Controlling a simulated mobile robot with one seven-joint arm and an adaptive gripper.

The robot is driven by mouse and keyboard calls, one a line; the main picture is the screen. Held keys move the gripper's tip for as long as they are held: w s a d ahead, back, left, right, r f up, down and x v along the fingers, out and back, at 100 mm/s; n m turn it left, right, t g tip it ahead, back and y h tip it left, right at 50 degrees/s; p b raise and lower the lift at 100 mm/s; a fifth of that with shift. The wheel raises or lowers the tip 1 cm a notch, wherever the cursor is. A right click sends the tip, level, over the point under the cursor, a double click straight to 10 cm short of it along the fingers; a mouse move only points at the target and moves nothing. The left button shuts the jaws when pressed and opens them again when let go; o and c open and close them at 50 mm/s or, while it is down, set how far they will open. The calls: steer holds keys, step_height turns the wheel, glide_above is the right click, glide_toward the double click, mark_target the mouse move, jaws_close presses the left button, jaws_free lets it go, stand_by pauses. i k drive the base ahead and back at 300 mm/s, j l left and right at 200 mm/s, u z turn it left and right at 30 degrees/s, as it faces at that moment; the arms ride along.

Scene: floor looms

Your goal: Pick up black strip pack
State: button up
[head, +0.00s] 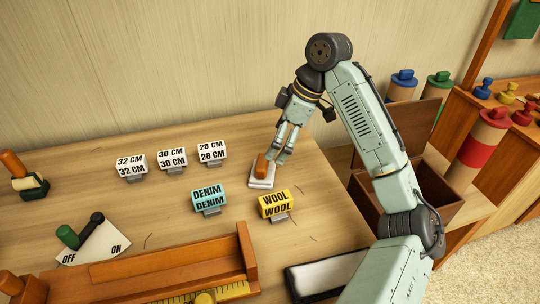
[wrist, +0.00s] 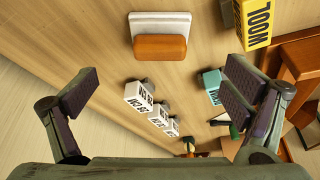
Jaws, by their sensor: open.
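I cannot make out a pack that is clearly a black strip pack. My gripper (head: 277,155) points down at the right part of the bench, and its fingers are apart and empty in the wrist view (wrist: 163,72). Right by the fingertips in the head view is a pale flat block (head: 261,184) with an orange-brown piece (head: 262,166) on it. In the wrist view the pale block (wrist: 160,22) and brown piece (wrist: 160,47) lie beyond the fingertips, between their lines. A black-edged tray with a pale inside (head: 322,276) lies at the front, partly behind my arm.
White length signs (head: 171,160), a teal DENIM sign (head: 209,198) and a yellow WOOL sign (head: 274,205) stand on the bench (head: 130,210). An OFF/ON lever (head: 92,240) is at left. A wooden trough (head: 170,262) is in front. An open brown box (head: 415,170) stands at right.

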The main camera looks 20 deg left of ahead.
mark_target(324, 278)
steer(key=z, duration=0.45)
steer(key=k, duration=1)
